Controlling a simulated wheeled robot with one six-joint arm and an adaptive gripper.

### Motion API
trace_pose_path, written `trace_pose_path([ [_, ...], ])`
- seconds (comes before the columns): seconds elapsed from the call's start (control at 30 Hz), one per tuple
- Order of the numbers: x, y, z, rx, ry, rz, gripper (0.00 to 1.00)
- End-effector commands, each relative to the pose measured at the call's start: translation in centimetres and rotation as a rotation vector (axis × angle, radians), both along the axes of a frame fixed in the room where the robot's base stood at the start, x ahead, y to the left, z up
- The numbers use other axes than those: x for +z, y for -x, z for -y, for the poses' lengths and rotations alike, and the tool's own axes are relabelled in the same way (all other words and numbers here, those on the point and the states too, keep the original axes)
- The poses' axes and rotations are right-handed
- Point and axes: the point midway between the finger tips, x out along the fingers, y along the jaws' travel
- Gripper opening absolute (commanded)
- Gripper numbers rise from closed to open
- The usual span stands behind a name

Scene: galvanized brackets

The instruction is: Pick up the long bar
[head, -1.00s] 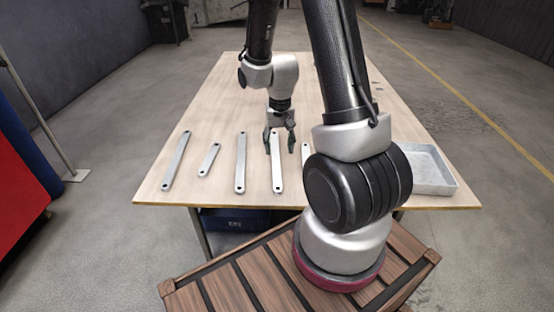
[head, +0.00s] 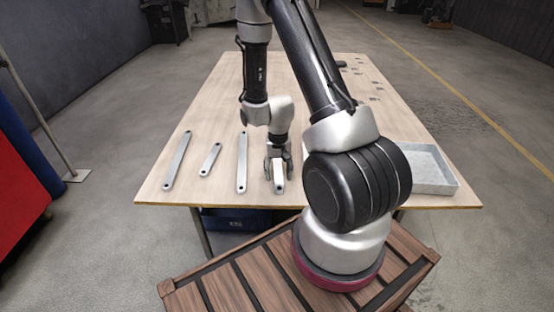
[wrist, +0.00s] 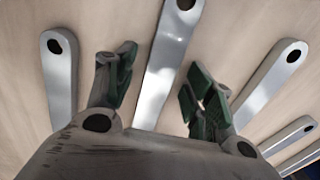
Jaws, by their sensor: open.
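Several flat galvanized bars with a hole near each end lie apart on the table (head: 225,100). Far-left (head: 177,160) and third (head: 242,160) bars look long, with a short bar (head: 210,160) between them. My open gripper (head: 278,176) is low over a fourth bar (head: 279,187), hiding most of it; this looked long too. In the wrist view this bar (wrist: 170,60) runs between the open fingers (wrist: 158,88), with space on both sides. I cannot tell if the fingers touch the table. I cannot tell which bar is longest.
In the wrist view a neighbouring bar (wrist: 58,85) lies left of the fingers and another bar (wrist: 262,85) lies right, with more beyond it. A grey metal tray (head: 432,172) sits at the table's right edge, partly behind my arm. The table's far left is clear.

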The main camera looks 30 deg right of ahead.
Motion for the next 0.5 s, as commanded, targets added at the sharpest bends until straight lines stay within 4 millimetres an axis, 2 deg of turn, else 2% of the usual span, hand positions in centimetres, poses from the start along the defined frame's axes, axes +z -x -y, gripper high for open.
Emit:
trace_pose_path([
  [0.07, 0.01, 0.01, 0.0, 0.0, 0.0, 0.0, 0.5],
  [0.33, 0.03, 0.02, 0.0, 0.0, 0.0, -0.001, 0.01],
  [0.5, 0.05, -0.01, 0.0, 0.0, 0.0, 0.0, 0.0],
])
